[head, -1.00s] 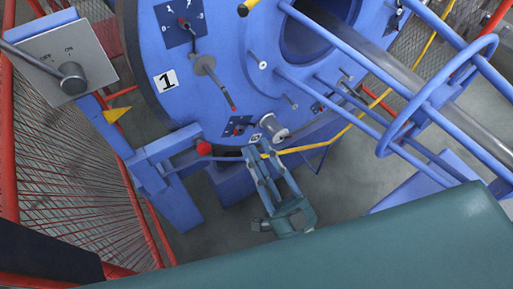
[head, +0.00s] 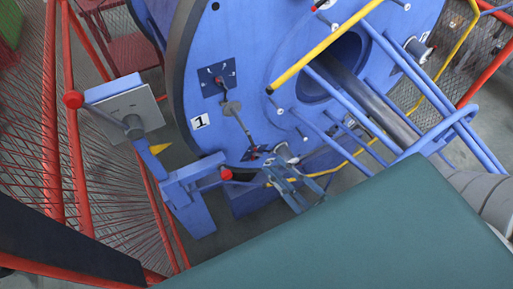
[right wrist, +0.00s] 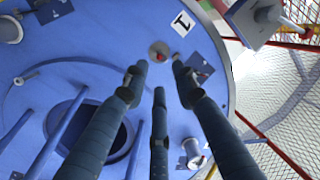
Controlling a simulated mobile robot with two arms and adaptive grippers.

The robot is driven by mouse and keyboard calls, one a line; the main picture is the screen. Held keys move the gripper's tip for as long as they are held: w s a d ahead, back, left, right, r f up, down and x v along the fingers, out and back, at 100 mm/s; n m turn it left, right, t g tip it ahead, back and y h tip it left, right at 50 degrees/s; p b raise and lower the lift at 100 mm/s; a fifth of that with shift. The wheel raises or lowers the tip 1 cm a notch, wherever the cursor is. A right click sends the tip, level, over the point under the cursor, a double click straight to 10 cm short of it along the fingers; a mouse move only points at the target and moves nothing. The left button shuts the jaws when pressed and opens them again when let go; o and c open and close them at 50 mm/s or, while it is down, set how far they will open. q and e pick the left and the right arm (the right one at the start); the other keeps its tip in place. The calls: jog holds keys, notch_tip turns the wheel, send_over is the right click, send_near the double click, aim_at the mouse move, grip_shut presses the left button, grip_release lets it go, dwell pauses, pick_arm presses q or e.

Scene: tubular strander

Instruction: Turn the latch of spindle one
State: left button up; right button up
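The number 1 label (head: 200,121) is on the big blue disc (head: 190,60). Right of it is a grey latch lever (head: 232,108) with a round hub; its rod slants down to a dark plate (head: 256,153). In the right wrist view, the label (right wrist: 183,23) is at the top, and a round grey piece with a red centre (right wrist: 158,50) shows just beyond the fingertips; I cannot tell which part it is. My right gripper (head: 276,172) is at the disc's lower edge; it also shows in the right wrist view (right wrist: 158,78), its three fingers spread and empty. My left gripper is out of view.
A red knob (head: 226,174) sticks out left of the right gripper. Blue bars (head: 352,92) and a yellow bar (head: 330,45) stand out from the disc on the right. A grey control box (head: 128,115) and red mesh fence (head: 60,150) are at left.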

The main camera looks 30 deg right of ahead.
aim_at(256, 150)
jog(key=p+x, duration=0.1)
jog(key=x, duration=0.5)
jog(key=shift+r, duration=0.1)
jog(key=shift+w+a+p, duration=0.2)
jog(key=shift+w+p, duration=0.15)
jog(key=shift+w, duration=0.35)
jog(key=shift+c, duration=0.6)
grip_shut()
jog(key=shift+f, duration=0.2)
